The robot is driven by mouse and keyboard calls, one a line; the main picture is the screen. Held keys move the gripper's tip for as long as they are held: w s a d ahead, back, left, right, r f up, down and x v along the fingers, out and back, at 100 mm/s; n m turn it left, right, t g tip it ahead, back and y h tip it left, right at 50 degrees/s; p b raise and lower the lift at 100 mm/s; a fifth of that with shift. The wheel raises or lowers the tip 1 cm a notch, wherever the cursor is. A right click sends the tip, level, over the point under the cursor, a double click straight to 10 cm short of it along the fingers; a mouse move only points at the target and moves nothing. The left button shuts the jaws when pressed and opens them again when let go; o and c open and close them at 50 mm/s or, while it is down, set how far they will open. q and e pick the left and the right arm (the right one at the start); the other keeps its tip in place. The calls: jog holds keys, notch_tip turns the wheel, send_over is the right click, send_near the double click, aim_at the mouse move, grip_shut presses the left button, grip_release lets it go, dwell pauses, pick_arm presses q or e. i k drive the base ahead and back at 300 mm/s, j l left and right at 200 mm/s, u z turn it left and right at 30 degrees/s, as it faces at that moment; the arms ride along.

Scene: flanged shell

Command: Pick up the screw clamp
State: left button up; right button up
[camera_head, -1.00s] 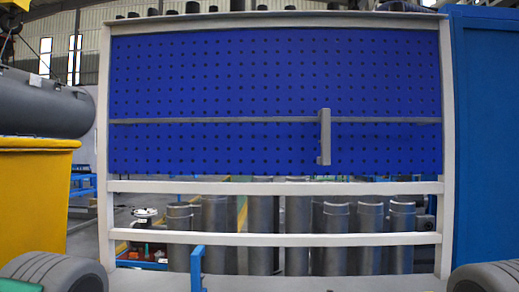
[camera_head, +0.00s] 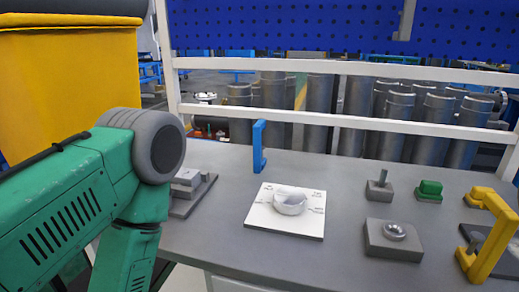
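No piece is clearly marked as the screw clamp. A blue bracket (camera_head: 259,147) stands upright at the back edge of the grey workbench (camera_head: 345,205). I cannot tell which of these, if either, is the screw clamp. A grey block with a round metal screw-like top (camera_head: 394,240) lies left of the yellow bracket. My green left arm (camera_head: 85,200) fills the lower left. Neither gripper shows.
A white plate with a pale ring (camera_head: 290,203) lies mid-bench. A grey block with a pin (camera_head: 380,187), a green piece (camera_head: 429,190) and a stepped grey block (camera_head: 190,190) also lie there. A white frame rail (camera_head: 340,120) runs behind. A yellow cabinet (camera_head: 65,75) stands left.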

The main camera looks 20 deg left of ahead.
aim_at(260, 162)
jog(key=k+j+z, duration=0.5)
jog(key=k+z, duration=0.2)
jog(key=k+j+z, duration=0.15)
jog(key=k+z, duration=0.2)
jog(key=i, duration=0.05)
